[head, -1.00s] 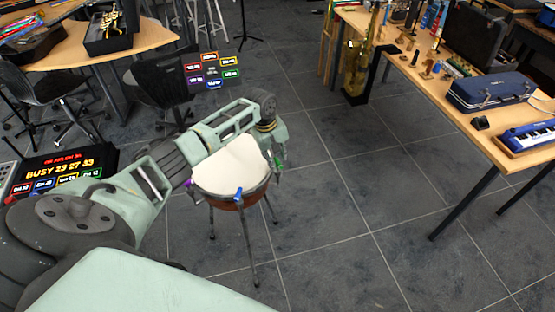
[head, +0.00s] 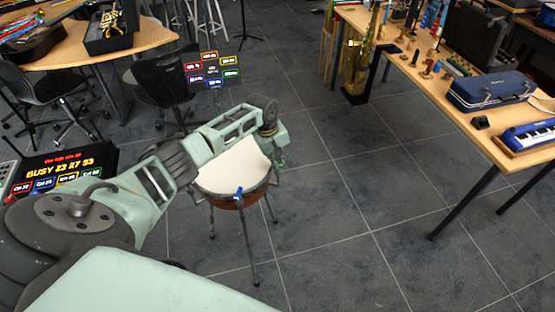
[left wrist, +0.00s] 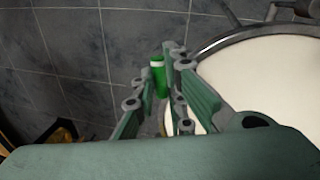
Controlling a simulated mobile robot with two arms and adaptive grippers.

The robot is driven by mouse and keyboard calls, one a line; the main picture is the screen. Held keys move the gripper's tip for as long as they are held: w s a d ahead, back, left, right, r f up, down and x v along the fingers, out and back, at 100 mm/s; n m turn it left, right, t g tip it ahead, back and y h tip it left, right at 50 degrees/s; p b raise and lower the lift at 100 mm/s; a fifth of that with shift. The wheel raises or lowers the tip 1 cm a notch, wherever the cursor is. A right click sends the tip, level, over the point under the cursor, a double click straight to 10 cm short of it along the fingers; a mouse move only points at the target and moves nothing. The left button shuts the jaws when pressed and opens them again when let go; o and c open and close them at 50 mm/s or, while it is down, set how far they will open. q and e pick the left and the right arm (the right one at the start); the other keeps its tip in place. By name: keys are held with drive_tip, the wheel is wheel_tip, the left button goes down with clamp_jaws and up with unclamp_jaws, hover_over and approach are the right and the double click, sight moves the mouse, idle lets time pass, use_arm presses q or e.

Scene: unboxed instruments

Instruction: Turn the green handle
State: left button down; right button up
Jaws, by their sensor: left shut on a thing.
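A drum with a white head (head: 235,170) and a reddish-brown shell stands on thin metal legs on the floor. A blue handle (head: 239,193) is on its near rim. The green handle (left wrist: 158,75) shows in the left wrist view, upright at the drum's rim, between the fingers of my left gripper (left wrist: 156,80). The gripper is shut on it. In the head view my left gripper (head: 279,158) is at the drum's right side, and the green handle is mostly hidden there. My right gripper is in neither view.
A wooden table (head: 420,90) with a blue case (head: 491,91) and a small blue keyboard (head: 528,136) stands at the right. A black chair (head: 160,88) and a colored display panel (head: 212,70) are behind the drum. The floor to the drum's right is clear.

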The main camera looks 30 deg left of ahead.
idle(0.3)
use_arm(q)
drive_tip(key=shift+w+m+b, duration=0.1)
drive_tip(key=shift+m+b, duration=0.2)
drive_tip(key=shift+m, duration=0.8)
drive_tip(key=shift+m+g+h+b, duration=0.45)
drive_tip(key=shift+m+b, duration=0.6)
drive_tip(key=shift+m, duration=1.75)
drive_tip(key=c, duration=1.8)
unclamp_jaws()
